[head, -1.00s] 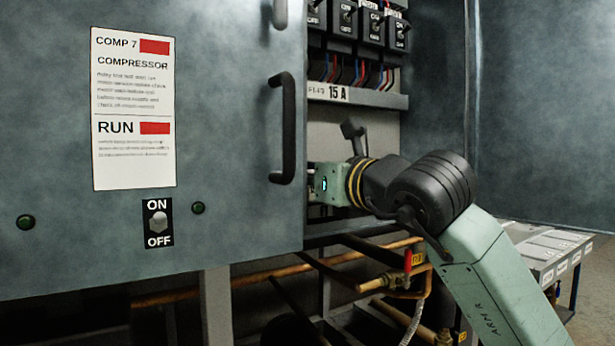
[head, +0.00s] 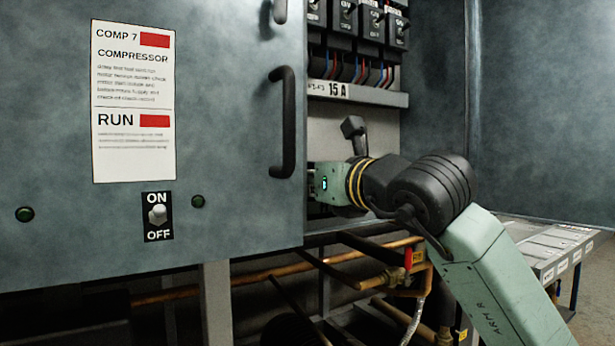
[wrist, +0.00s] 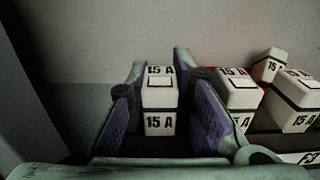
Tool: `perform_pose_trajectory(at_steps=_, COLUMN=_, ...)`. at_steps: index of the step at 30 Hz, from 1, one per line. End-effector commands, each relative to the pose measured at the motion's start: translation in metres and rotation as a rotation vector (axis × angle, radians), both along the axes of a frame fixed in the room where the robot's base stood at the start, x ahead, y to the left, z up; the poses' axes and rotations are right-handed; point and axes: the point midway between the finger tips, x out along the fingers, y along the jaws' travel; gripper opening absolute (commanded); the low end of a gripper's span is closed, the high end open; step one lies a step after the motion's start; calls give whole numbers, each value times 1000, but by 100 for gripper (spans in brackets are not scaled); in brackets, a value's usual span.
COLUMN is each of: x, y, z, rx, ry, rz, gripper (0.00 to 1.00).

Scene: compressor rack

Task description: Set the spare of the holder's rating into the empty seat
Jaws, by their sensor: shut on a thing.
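In the wrist view my gripper (wrist: 163,98) is shut on a white block fuse marked 15 A (wrist: 160,122), between its purple-padded fingers. The fuse looks upright; whether its lower end is in a seat is hidden. Right of my gripper, two more white 15 A fuses (wrist: 238,92) (wrist: 298,98) stand side by side, the nearer one close to my right finger. My gripper's fingertips and the fuse are hidden there behind the cabinet door.
Another white 15 A block (wrist: 268,66) sits tilted behind the row. In the head view the grey door (head: 230,120) with its black handle (head: 283,122) stands left of my arm. Breakers (head: 372,25) sit above the rail, copper pipes (head: 260,275) below. A labelled bench (head: 550,245) is at right.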

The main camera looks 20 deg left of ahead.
Motion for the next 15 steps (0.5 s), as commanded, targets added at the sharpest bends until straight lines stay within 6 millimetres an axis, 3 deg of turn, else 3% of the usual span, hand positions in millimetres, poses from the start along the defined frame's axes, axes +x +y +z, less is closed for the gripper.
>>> perform_pose_trajectory(at_steps=6, x=0, y=0, z=0, rx=0, ry=-1, rz=0, gripper=0)
perform_pose_trajectory(at_steps=7, x=0, y=0, z=0, rx=1, ry=-1, rz=0, gripper=22)
perform_pose_trajectory(at_steps=15, x=0, y=0, z=0, rx=-1, ry=-1, rz=0, gripper=40)
